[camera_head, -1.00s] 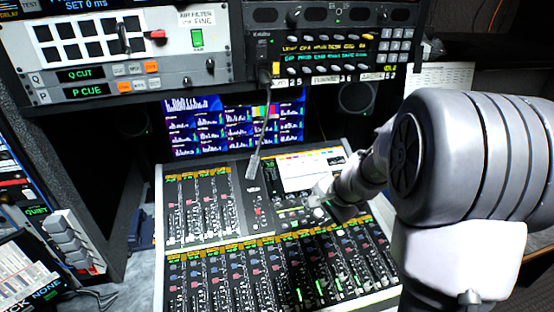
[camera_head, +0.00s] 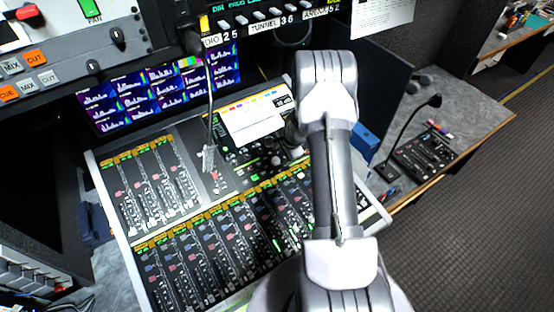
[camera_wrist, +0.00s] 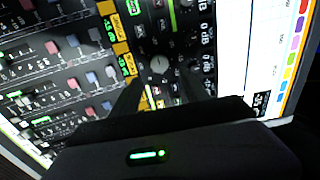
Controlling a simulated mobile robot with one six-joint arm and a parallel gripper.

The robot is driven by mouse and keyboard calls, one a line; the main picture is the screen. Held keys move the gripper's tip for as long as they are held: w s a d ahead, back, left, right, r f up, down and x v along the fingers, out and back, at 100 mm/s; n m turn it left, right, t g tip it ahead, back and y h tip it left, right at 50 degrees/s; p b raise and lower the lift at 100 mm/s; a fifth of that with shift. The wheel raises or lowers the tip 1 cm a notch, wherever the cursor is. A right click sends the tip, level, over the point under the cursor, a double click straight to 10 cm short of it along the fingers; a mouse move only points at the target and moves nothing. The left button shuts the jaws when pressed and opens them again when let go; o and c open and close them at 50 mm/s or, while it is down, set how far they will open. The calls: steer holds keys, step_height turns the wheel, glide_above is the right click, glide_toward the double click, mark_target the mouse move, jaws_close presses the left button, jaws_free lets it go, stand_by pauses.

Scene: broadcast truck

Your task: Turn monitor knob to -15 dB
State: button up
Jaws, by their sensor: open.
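The mixing console (camera_head: 240,192) stands below the screens, with faders and a section of knobs. In the wrist view, a round grey knob (camera_wrist: 158,64) stands between and just beyond the two dark fingers of my gripper (camera_wrist: 161,84). I take it for the monitor knob. The fingers are open, with a gap on each side of the knob, and I cannot tell whether they touch it. Small green and white readouts lie around it; its own dB value is not readable. In the head view, my arm hides most of my gripper near the knob section.
A thin gooseneck (camera_head: 210,110) hangs in front of the screen (camera_head: 165,88). A second desk (camera_head: 450,120) at right carries a small control box (camera_head: 426,152) and a microphone.

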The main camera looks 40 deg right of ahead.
mark_target(277, 160)
steer(key=x, duration=0.6)
steer(key=shift+w+f, duration=0.15)
steer(key=shift+f, duration=0.25)
jaws_close()
